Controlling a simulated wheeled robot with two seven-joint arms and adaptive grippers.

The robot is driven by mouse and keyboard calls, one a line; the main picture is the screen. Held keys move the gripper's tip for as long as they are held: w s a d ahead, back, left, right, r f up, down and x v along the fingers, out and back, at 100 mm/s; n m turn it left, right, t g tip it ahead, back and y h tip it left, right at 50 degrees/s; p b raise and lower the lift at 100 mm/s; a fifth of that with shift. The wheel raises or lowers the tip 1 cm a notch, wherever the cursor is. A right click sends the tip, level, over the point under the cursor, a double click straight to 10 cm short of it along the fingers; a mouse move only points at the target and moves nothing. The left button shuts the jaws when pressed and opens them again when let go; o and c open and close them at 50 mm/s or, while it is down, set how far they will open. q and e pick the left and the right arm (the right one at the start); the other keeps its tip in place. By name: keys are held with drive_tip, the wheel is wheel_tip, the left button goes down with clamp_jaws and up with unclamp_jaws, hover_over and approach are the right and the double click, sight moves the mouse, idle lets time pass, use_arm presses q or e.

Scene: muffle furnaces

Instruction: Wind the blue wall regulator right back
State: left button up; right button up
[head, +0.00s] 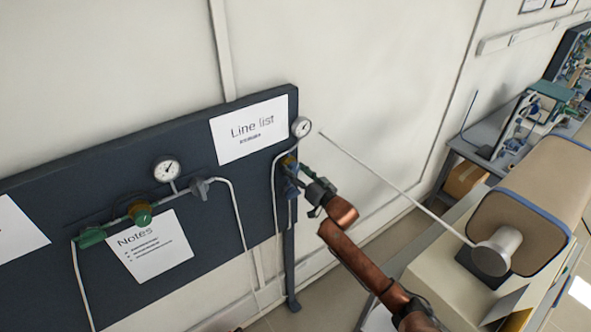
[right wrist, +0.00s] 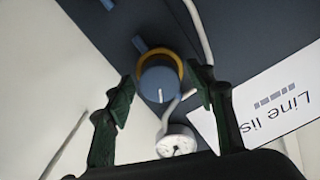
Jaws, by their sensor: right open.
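The blue wall regulator (right wrist: 158,84) is a round blue knob with a white mark and a yellow ring behind it, on the dark wall panel. In the head view it is mostly hidden at the panel's right edge, where the yellow ring (head: 288,161) shows. My right gripper (head: 309,182) is at that edge in the head view. In the right wrist view its dark green fingers (right wrist: 163,88) are open, one to each side of the knob. A gap shows beside the knob; I cannot tell whether either finger touches it. My left gripper is not in view.
A white gauge (head: 301,127) sits just above the regulator, with pale tubing beside it. A thin pale rod (head: 395,188) crosses near my right arm toward a silver cylinder (head: 497,252).

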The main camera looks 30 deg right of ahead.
drive_tip(key=c, duration=1.2)
drive_tip(key=shift+o, duration=0.2)
